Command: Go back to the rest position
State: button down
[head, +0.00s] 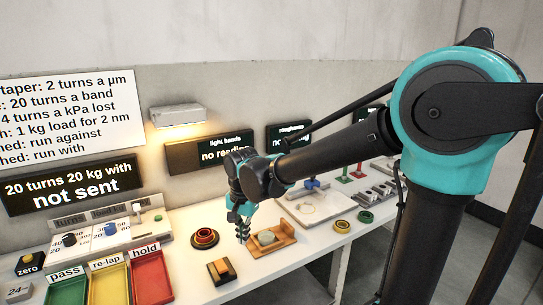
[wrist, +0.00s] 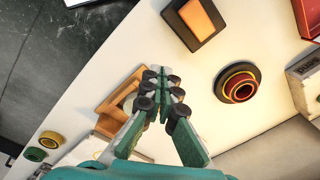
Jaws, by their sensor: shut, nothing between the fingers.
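My gripper (head: 242,232) is shut and empty, pointing down above the white bench. In the wrist view its fingertips (wrist: 163,72) meet with nothing between them. In the head view the fingers are just left of a wooden holder (head: 284,234) with a pale round piece (head: 266,238) in it. In the wrist view the fingers partly cover this holder (wrist: 118,100). My arm reaches in from the right at part stretch.
A black block with an orange top (head: 222,268) and a dark red ringed disc (head: 205,238) stand left of my gripper. Green (head: 66,290), yellow (head: 111,283) and red (head: 151,275) trays are at the front left. Two small ringed pieces (head: 343,226) lie near the right edge.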

jog(key=s+d+f+n+t, duration=0.1)
jog(key=s+d+f, duration=0.1)
jog(key=d, duration=0.7)
jog(key=s+d+f+n+t, duration=0.1)
jog(key=d+f, duration=0.3)
jog(key=d, duration=0.6)
jog(key=s+d+f+n+t, duration=0.1)
jog(key=s+d+f+n, duration=0.1)
jog(key=d, duration=0.8)
jog(key=shift+s+f+n+t+h, duration=0.35)
jog(key=shift+s+f, duration=0.25)
jog(key=shift+s, duration=0.3)
